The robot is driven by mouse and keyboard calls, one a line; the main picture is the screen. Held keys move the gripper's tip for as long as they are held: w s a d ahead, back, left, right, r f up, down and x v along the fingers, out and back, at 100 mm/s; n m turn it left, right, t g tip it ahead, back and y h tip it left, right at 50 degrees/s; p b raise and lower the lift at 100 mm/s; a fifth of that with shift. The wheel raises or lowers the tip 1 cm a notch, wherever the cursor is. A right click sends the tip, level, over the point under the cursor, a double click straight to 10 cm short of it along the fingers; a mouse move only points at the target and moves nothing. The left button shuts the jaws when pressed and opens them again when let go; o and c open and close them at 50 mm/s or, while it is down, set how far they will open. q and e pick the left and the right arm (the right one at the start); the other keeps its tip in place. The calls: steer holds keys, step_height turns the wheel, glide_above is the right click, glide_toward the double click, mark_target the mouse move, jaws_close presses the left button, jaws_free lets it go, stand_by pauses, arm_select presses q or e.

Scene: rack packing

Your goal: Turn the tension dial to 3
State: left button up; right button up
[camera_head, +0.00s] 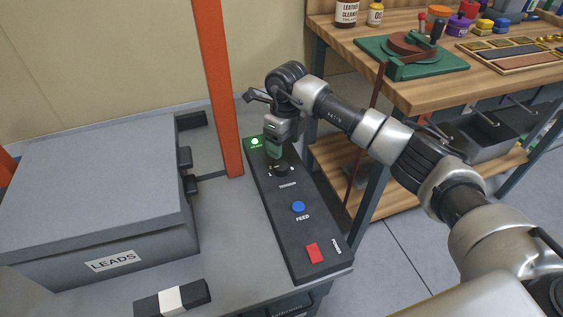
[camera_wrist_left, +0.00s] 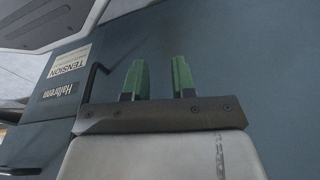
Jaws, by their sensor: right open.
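The dark control panel (camera_head: 300,235) lies along the right side of the grey bench top. A black round dial (camera_head: 281,171) sits on its upper part, with small pale marks beside it too fine to read. My right gripper (camera_head: 274,153) is over the upper end of the panel, right by the dial. It is open; its green fingertips partly hide the dial's surroundings, and I cannot tell whether they touch the dial. My left gripper (camera_wrist_left: 158,78) shows only in the left wrist view, open and empty, with two green fingers apart before a dark blue-grey surface.
A lit green indicator (camera_head: 257,142), blue FEED button (camera_head: 299,207) and red POWER switch (camera_head: 313,253) are on the panel. An orange post (camera_head: 217,85) stands left of it. A grey LEADS box (camera_head: 95,200) fills the left. A TENSION label (camera_wrist_left: 68,61) shows in the wrist view.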

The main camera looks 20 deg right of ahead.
mark_target(282, 165)
steer(key=f, duration=0.6)
steer(key=shift+a+f, duration=0.2)
steer(key=shift+f, duration=0.1)
arm_select(q)
steer(key=shift+w+r+b, duration=0.15)
steer(key=shift+w+r, duration=0.2)
steer(key=shift+r, duration=0.2)
steer(key=shift+w+r+b, duration=0.15)
steer(key=shift+w+r, duration=0.2)
steer(key=shift+r, duration=0.2)
arm_select(e)
steer(key=shift+f, duration=0.65)
steer(key=shift+c, duration=0.5)
steer(key=c, duration=0.8)
